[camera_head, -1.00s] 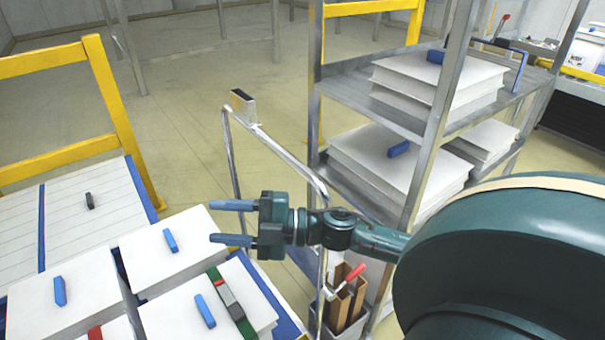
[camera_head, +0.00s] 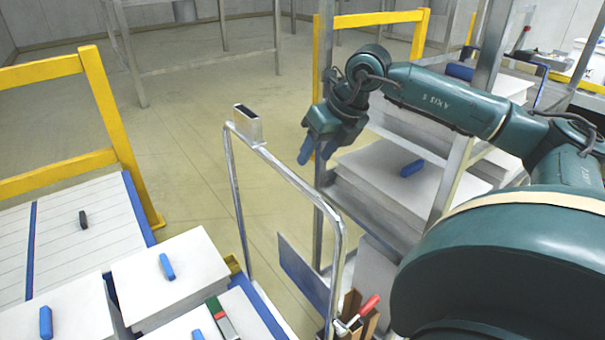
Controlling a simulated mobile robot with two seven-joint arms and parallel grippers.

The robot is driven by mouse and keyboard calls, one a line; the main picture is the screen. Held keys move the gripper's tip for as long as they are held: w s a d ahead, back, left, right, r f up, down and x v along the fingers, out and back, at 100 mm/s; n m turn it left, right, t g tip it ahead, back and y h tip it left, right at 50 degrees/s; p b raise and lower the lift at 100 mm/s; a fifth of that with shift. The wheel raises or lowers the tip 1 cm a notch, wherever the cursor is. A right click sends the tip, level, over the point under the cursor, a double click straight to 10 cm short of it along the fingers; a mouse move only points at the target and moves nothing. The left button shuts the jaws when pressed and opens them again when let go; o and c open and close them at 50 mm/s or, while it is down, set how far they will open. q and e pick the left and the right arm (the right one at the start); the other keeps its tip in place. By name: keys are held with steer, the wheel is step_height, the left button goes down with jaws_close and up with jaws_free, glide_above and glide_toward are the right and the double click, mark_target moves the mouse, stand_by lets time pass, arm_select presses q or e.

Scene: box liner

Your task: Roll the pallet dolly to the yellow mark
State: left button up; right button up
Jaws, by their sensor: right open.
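A bent-tube metal push handle (camera_head: 238,200) stands upright in the middle, with a small dark-topped box (camera_head: 247,124) on its top bar. It looks like the pallet dolly's handle, but I cannot be sure; its base is mostly hidden. My right gripper (camera_head: 315,154) is open and empty, its blue fingers pointing down. It shows above and right of the handle's top bar, in front of the shelf rack, apart from the handle in the picture. No yellow floor mark can be made out. My left gripper is not in view.
A metal shelf rack (camera_head: 450,185) with white sheet stacks stands at right. Yellow guard rails (camera_head: 110,115) are at left and back. White stacks (camera_head: 170,270) with blue blocks fill the lower left. A red-handled clamp (camera_head: 368,306) is at the bottom.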

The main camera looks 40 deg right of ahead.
mark_target(300, 179)
steer(key=p+x, duration=0.1)
steer(key=x, duration=0.7)
steer(key=shift+w+f, duration=0.1)
steer(key=shift+f, duration=0.05)
steer(key=shift+c, duration=0.2)
jaws_close()
